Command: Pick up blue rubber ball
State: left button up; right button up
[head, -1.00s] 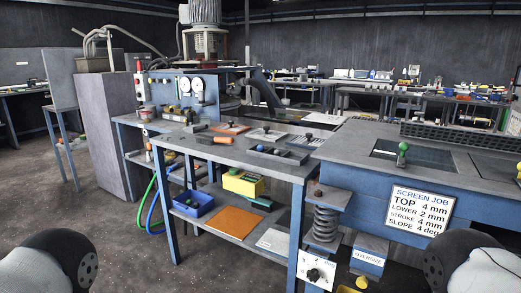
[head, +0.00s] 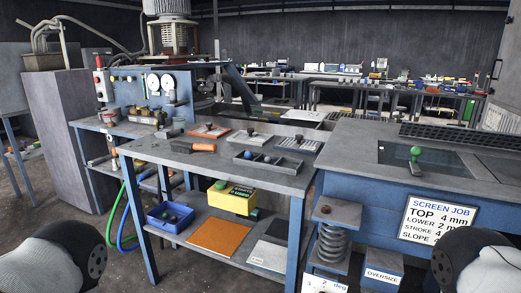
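A small blue ball (head: 248,155) sits in the left part of a dark divided tray (head: 285,168) on the top of the blue-legged workbench (head: 190,158). A darker ball or knob (head: 267,159) is beside it in the same tray. In the head view, rounded grey and black parts of my arms show at the bottom left and bottom right corners. Neither gripper is in view.
The lower shelf holds a blue bin (head: 156,222), a yellow box (head: 245,203) and an orange board (head: 218,237). The screen machine (head: 345,160) stands close at the bench's right. Floor at left front is open.

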aim_at(249, 155)
jog(key=i+j+z, duration=0.35)
jog(key=j, duration=0.3)
jog(key=i+j+z, duration=0.2)
jog(key=j, duration=0.2)
jog(key=i+j+z, duration=0.15)
jog(key=j, duration=0.25)
jog(key=i+j+z, duration=0.2)
jog(key=j, duration=0.2)
jog(key=i+j+z, duration=0.2)
jog(key=j, duration=0.25)
jog(key=j+z, duration=0.15)
jog(key=j, duration=0.25)
